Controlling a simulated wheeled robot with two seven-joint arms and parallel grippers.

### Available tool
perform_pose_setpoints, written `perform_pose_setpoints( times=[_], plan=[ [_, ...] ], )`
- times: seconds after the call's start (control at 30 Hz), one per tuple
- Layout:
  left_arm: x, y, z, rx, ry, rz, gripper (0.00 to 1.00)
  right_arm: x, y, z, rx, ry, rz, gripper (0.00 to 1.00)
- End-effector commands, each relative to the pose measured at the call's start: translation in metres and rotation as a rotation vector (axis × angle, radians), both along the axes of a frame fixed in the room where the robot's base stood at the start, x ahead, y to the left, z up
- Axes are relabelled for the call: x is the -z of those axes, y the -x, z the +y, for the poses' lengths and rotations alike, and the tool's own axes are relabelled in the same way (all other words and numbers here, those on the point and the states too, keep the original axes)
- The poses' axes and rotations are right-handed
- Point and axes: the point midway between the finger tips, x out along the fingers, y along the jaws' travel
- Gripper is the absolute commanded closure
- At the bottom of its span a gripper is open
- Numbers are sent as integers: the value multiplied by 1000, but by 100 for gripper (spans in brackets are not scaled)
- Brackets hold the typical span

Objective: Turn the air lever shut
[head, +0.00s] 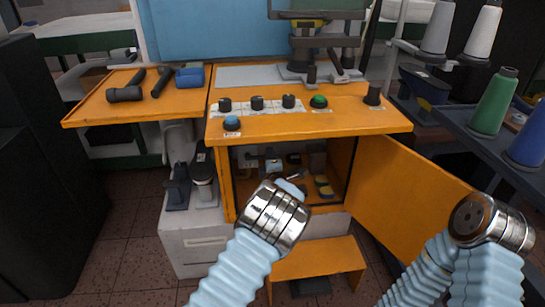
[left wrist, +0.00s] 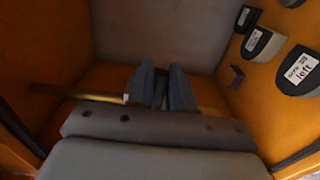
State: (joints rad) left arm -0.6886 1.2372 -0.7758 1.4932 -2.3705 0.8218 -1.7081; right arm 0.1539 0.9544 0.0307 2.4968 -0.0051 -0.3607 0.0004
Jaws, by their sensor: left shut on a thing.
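My left arm reaches into the open orange cabinet (head: 228,190) under the bench. In the left wrist view my left gripper (left wrist: 161,84) has its two grey fingers close together at the cabinet's back, shut on a small dark part between them, the air lever, mostly hidden by the fingers. A brass pipe (left wrist: 88,95) runs across behind the fingers, showing on both sides. How the lever is turned cannot be made out. In the head view my wrist hides the fingers and the lever. My right arm shows at lower right, its gripper out of sight.
Shoe lasts stand inside the cabinet, one labelled "size 38 left" (left wrist: 298,72). The open cabinet door (head: 405,200) swings out to the right, near my right arm. An orange step (head: 318,258) is below. Several knobs and a green button (head: 319,102) sit on the bench top.

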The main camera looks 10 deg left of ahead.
Motion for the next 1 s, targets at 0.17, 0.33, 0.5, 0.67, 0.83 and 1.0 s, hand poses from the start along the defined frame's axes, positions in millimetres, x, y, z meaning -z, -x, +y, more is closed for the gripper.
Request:
perform_pose_setpoints(
  times=[0.17,0.33,0.5,0.67,0.83,1.0],
  plan=[
    [2,0,-1,2,-4,4,100,0,0,0,0,0,0,100],
    [2,0,-1,2,-4,4,75,0,0,0,0,0,0,100],
    [1,0,-1,2,-3,3,63,0,0,0,0,0,0,100],
    [1,0,-1,1,-2,3,63,0,0,0,0,0,0,100],
    [2,13,-5,2,-2,4,63,2,0,0,0,0,0,100],
    [2,49,-16,4,-2,4,63,5,0,0,1,0,0,100]
  ],
)
